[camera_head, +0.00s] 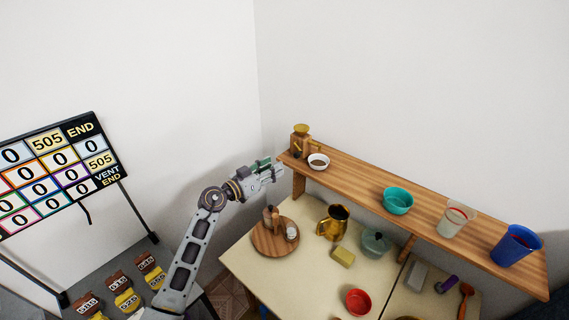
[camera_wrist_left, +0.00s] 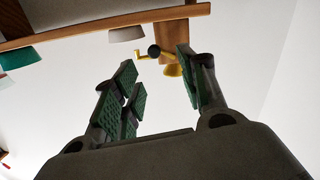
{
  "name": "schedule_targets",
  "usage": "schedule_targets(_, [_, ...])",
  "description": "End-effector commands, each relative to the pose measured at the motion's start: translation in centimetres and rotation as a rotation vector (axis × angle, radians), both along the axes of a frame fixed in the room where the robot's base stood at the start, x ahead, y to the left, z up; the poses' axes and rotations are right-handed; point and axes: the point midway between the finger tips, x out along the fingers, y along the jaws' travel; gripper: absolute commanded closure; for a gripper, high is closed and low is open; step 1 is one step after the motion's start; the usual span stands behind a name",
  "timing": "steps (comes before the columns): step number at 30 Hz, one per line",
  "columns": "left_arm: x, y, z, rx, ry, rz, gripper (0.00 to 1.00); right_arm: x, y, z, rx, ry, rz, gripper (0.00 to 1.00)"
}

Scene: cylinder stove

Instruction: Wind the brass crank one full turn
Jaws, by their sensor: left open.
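A wooden grinder (camera_head: 299,144) with a brass top stands at the left end of the wall shelf. Its brass crank (camera_head: 313,150) sticks out at its right side. In the left wrist view, which is upside down, the grinder (camera_wrist_left: 166,33) hangs from the top and the brass crank (camera_wrist_left: 143,56) with a dark knob (camera_wrist_left: 154,51) shows beyond the fingers. My left gripper (camera_head: 277,169) is open and empty, just left of and below the shelf end. Its green-padded fingers (camera_wrist_left: 157,68) frame the knob from a distance, apparently without touching. My right gripper is out of view.
A white bowl (camera_head: 318,162) with dark contents stands close to the grinder on the shelf (camera_head: 355,180). A teal bowl (camera_head: 398,201) and cups stand farther right. Below, the table holds a round wooden board (camera_head: 262,243), a brass jug (camera_head: 333,222) and a lidded pot (camera_head: 376,241).

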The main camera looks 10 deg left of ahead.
Motion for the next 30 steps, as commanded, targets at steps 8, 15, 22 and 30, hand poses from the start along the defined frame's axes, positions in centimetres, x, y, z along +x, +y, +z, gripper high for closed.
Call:
schedule_targets(8, [0.7, 1.9, -0.5, 0.099, -0.034, -0.010, 0.58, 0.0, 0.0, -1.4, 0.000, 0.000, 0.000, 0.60])
schedule_targets(15, [0.3, 1.7, -1.2, 0.205, -0.059, -0.058, 0.58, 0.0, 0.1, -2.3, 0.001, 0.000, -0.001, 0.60])
schedule_targets(22, [-1.1, 0.5, -1.6, 0.246, -0.067, -0.134, 0.58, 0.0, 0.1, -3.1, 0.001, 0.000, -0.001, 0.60])
schedule_targets(30, [-3.6, -1.7, -1.3, 0.191, -0.054, -0.234, 0.58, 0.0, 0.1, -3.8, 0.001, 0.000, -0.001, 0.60])
